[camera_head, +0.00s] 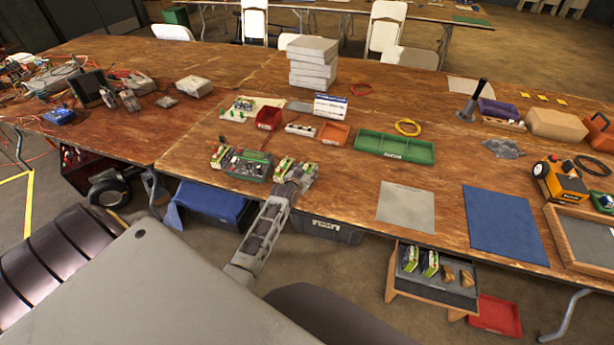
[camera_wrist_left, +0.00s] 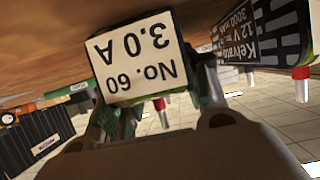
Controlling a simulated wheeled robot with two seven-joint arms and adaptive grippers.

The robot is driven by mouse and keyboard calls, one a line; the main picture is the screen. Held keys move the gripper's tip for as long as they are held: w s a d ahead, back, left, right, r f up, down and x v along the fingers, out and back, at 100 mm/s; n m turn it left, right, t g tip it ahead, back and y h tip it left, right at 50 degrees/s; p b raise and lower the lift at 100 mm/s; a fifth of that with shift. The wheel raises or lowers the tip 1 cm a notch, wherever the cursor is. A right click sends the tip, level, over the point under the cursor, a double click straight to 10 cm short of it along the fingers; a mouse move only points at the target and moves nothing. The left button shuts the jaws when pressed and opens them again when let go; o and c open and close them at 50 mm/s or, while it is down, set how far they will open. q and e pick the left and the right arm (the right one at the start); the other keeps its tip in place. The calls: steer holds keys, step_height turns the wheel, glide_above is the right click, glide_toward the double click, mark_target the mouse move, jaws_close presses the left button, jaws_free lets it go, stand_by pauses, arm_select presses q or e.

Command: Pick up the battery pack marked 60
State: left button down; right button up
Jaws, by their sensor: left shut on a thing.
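In the left wrist view, the battery pack marked No. 60 (camera_wrist_left: 138,58) shows its white label upside down. My left gripper (camera_wrist_left: 155,103) is shut on it, one finger on each side. In the head view, my left gripper (camera_head: 292,184) is at the front edge of the wooden table, beside two green and white packs (camera_head: 284,166). The marks on them are too small to read there. A dark pack with Kelvato lettering (camera_wrist_left: 262,35) shows at the right of the wrist view. I cannot tell whether the held pack touches anything below it. My right gripper is not in view.
A charger tray (camera_head: 248,166) with several items sits left of the gripper. A red bin (camera_head: 268,117), an orange tray (camera_head: 334,133) and a long green tray (camera_head: 394,147) stand behind. A grey mat (camera_head: 406,206) and blue mat (camera_head: 504,222) lie clear to the right.

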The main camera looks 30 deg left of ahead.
mark_target(307, 171)
arm_select(q)
steer(key=shift+w+r, duration=0.1)
steer(key=shift+r, duration=0.15)
steer(key=shift+r+p, duration=0.3)
steer(key=shift+r, duration=4.55)
